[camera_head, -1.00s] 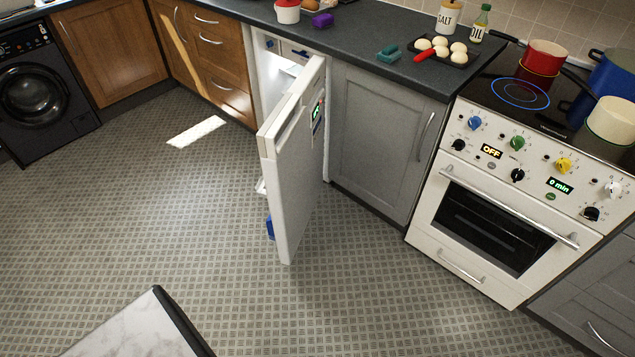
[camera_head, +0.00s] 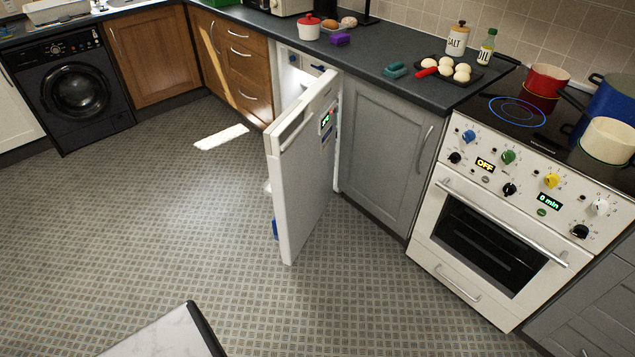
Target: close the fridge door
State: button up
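The white fridge door (camera_head: 305,165) stands wide open and juts out into the room, hinged on its right side next to a grey cupboard. Its outer face, with a small green display and a label near the top, is turned to the right. A handle recess shows near its upper left edge. The fridge interior (camera_head: 291,72) is partly visible behind the door, under the counter. A blue item (camera_head: 275,229) shows low at the door's inner side. My gripper is not in view.
The patterned floor (camera_head: 130,245) left of and before the door is clear. A pale marble-like top with a dark edge (camera_head: 170,335) is at the bottom. A white oven (camera_head: 490,240) stands right, a dark washing machine (camera_head: 75,92) left.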

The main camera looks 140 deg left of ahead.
aim_at(300, 148)
jog(key=z, duration=0.45)
jog(key=k, duration=0.15)
jog(key=u, duration=2.35)
jog(key=k, duration=0.15)
jog(key=u, duration=2.25)
jog(key=k, duration=0.3)
jog(key=u, duration=0.45)
